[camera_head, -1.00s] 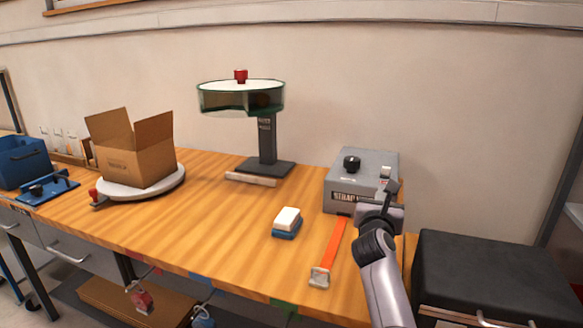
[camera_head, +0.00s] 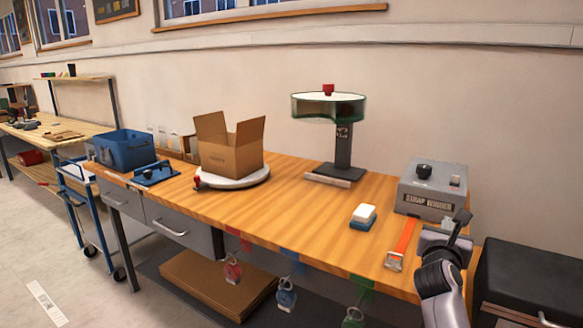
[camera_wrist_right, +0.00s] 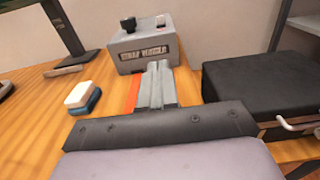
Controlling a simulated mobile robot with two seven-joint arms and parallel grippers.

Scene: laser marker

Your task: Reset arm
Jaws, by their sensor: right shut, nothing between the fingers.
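My right gripper (camera_head: 461,219) is at the right end of the wooden workbench, in front of the grey strap winder box (camera_head: 431,190). In the right wrist view its fingers (camera_wrist_right: 157,84) are together with nothing between them. The winder (camera_wrist_right: 143,46) stands beyond the fingertips, with a black knob on top. An orange strap (camera_head: 405,236) with a metal buckle runs out from the winder's front and lies on the bench, left of my gripper. My left gripper does not show in either view.
A white and blue block (camera_head: 363,216) lies left of the strap. A round green-rimmed machine (camera_head: 328,106) stands behind. An open cardboard box (camera_head: 231,153) sits on a white turntable (camera_head: 236,182). A blue bin (camera_head: 124,150) is farther left. A black-topped cabinet (camera_head: 535,280) adjoins the right side.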

